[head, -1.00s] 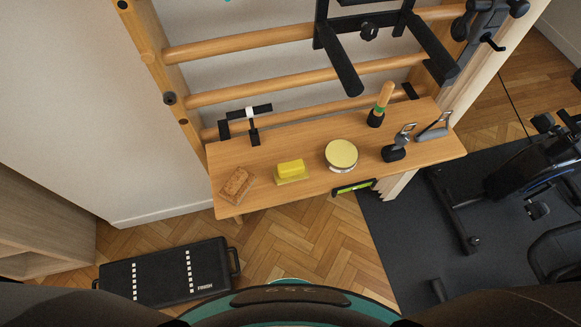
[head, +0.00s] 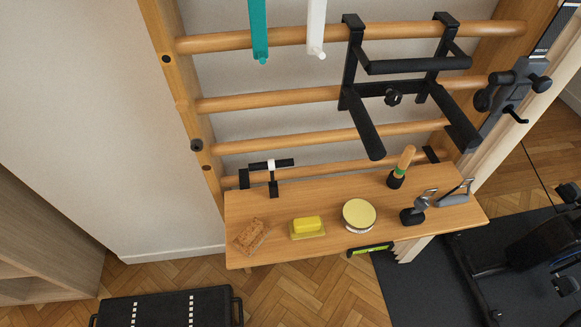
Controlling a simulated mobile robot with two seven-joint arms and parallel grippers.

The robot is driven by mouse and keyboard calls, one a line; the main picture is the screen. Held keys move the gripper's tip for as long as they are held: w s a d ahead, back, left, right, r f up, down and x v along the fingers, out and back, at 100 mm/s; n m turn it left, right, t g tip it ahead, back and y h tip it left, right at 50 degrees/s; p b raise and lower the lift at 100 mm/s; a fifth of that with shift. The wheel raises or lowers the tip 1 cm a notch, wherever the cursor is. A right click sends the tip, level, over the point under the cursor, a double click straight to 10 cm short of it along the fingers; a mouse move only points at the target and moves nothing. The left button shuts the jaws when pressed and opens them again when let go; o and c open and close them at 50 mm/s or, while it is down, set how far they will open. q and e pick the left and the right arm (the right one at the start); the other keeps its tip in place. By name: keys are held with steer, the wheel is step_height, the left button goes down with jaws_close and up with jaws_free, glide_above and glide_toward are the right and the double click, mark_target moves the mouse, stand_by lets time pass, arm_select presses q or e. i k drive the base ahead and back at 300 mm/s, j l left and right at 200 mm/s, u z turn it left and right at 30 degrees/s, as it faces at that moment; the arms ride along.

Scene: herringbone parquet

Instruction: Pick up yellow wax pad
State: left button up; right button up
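On a wooden shelf board (head: 290,254) fixed to wall bars sit two yellow things. One is a bright yellow block (head: 307,223) lying on a flat, paler yellow base. The other, just right of it, is a round pale yellow disc (head: 359,213) on top of a low container with a light rim. I cannot tell for sure which is the wax pad. Both stand clear of their neighbours. Neither of my grippers shows in the head view.
A cork-like brown block (head: 249,236) lies at the shelf's left end. Right of the disc stand a wooden-handled tool (head: 402,166), a black clamp-like item (head: 413,215) and a grey handle (head: 455,198). A black dip-bar frame (head: 365,130) juts out above the shelf.

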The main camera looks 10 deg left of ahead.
mark_target(310, 226)
steer(key=k+j+u, duration=0.1)
steer(key=j, duration=0.4)
steer(key=k+j+u, duration=0.1)
steer(key=j, duration=0.4)
steer(key=k+j+u, duration=0.15)
steer(key=j, duration=0.4)
